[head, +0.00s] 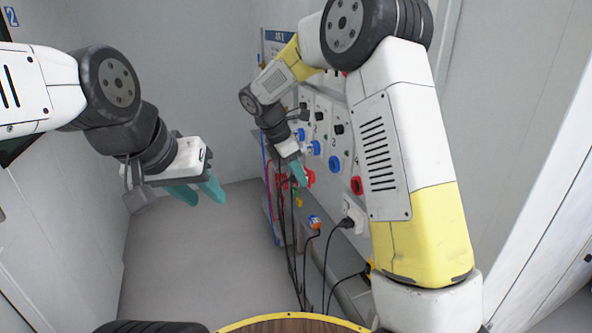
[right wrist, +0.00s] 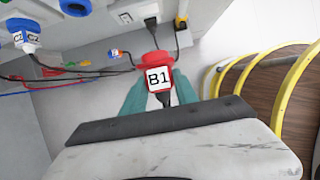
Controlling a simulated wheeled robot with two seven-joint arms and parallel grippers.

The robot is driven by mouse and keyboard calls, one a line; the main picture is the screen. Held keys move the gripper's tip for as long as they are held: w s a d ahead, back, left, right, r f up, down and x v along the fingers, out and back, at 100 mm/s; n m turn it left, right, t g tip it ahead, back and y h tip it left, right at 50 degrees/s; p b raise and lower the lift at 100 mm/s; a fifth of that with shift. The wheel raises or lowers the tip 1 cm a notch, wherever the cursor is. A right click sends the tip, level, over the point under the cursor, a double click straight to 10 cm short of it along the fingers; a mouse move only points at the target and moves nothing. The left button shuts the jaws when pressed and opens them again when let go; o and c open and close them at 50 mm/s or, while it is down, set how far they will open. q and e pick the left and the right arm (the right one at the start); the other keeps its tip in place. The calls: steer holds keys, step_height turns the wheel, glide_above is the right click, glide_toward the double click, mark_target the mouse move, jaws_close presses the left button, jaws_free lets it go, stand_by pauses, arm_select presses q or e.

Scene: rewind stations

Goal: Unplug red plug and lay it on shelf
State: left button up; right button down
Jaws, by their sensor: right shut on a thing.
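The red plug (right wrist: 155,60) has a white B1 label and a black cable end. In the right wrist view it sits between the teal fingers of my right gripper (right wrist: 158,98), which is shut on it. In the head view this gripper (head: 299,174) is at the lower part of the socket panel, with red (head: 310,178) showing beside its fingers. My left gripper (head: 198,191) is open and empty, over the floor at left. I cannot make out the shelf clearly.
The panel (head: 323,112) carries blue sockets (head: 334,163) and a red socket (head: 357,186). Black cables (head: 291,235) hang below it. A black plug (head: 346,223) is in a white outlet. A blue-white C2 plug (right wrist: 25,36) shows in the wrist view. The floor (head: 185,260) at left is clear.

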steer(key=shift+s+a, duration=0.35)
steer(key=shift+a, duration=0.6)
steer(key=shift+s+a, duration=0.3)
steer(key=shift+a, duration=0.6)
steer(key=shift+s+a, duration=0.35)
steer(key=shift+a, duration=0.6)
